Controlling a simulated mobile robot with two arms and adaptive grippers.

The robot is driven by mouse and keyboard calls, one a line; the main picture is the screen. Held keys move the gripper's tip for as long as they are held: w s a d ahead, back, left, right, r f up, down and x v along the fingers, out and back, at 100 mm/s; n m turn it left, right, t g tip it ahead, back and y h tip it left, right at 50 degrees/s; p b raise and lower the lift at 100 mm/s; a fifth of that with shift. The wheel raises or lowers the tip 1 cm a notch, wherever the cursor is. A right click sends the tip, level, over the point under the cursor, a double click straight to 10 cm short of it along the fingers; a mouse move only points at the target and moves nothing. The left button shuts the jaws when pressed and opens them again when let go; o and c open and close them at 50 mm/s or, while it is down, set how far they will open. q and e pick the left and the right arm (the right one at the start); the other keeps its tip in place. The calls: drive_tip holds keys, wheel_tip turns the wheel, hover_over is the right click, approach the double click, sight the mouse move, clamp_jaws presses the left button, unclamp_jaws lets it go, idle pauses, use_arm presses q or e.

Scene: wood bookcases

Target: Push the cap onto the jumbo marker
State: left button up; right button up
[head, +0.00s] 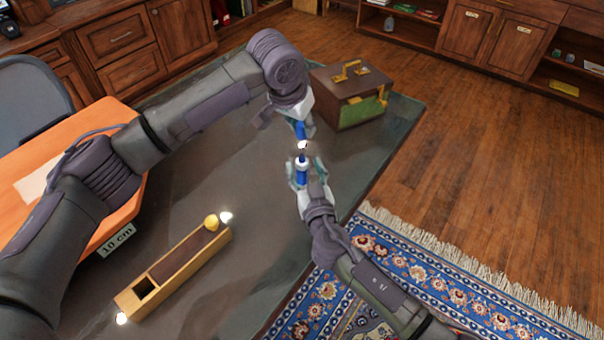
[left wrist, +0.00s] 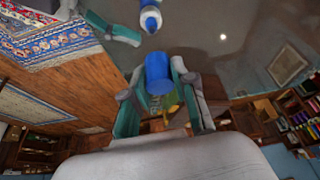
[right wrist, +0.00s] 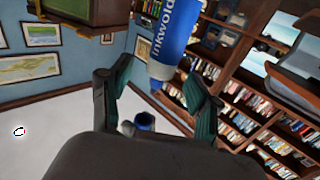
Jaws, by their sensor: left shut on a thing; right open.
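My left gripper (head: 300,124) is shut on the blue cap (head: 300,131), which shows as a plain blue cylinder between its fingers in the left wrist view (left wrist: 158,74). The jumbo marker (head: 302,175) is blue with a white collar and stands roughly upright just below the cap, with its tip toward it. A small gap appears between them. My right gripper (head: 305,173) is open, its fingers on either side of the marker. The right wrist view shows the marker's lettered barrel (right wrist: 175,42) between the spread fingers. Whether they touch it is unclear.
A dark green table (head: 262,245) lies below. A wooden box with brass handles (head: 345,88) stands behind the grippers. A slotted wooden holder (head: 190,262) with a yellow knob lies at front left. An orange board (head: 70,165) is at left, and a patterned rug (head: 420,265) at right.

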drive_tip(key=shift+x, duration=1.35)
clamp_jaws()
